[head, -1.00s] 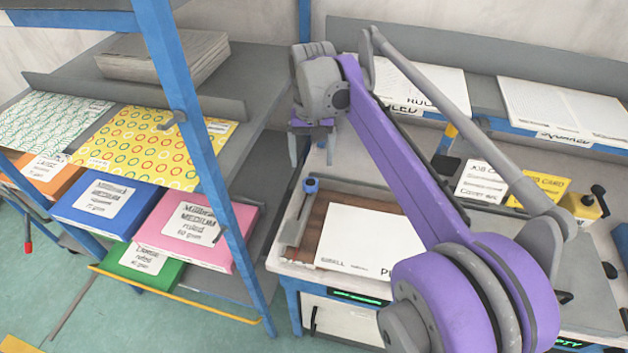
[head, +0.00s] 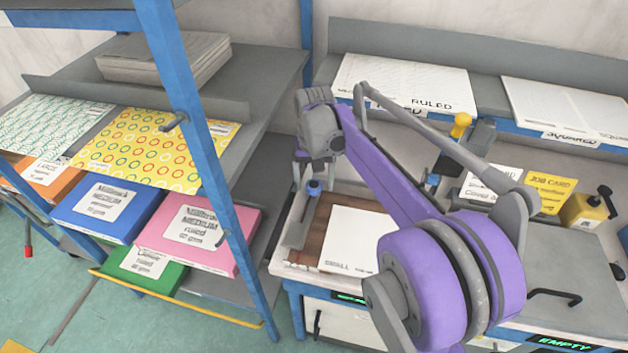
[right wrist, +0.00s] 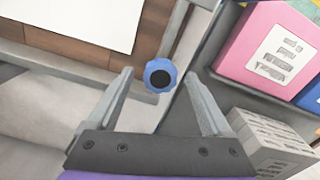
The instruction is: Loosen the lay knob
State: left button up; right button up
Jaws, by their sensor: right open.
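The lay knob is a small blue round knob with a dark centre; it shows in the head view (head: 314,187) and in the right wrist view (right wrist: 160,75). It sits at the corner of the wooden-bottomed tray, beside a grey bar. My right gripper (head: 313,174) is open and empty, pointing down just above the knob. In the right wrist view the knob appears between its two fingertips, and no contact shows. I cannot tell how much height lies between them. My left gripper is not in view.
A white sheet (head: 357,240) lies in the tray right of the knob. A blue-framed shelf (head: 172,95) with pink (head: 205,235), blue and green packs stands close on the left. Paper stacks (head: 405,85) lie on the back ledge. A yellow-topped tool (head: 460,125) stands behind my arm.

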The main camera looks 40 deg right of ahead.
grip_shut()
dwell(0.4)
jog(key=n, duration=1.5)
jog(key=shift+n, duration=0.4)
jog(key=n, duration=0.4)
jog(key=shift+n, duration=0.4)
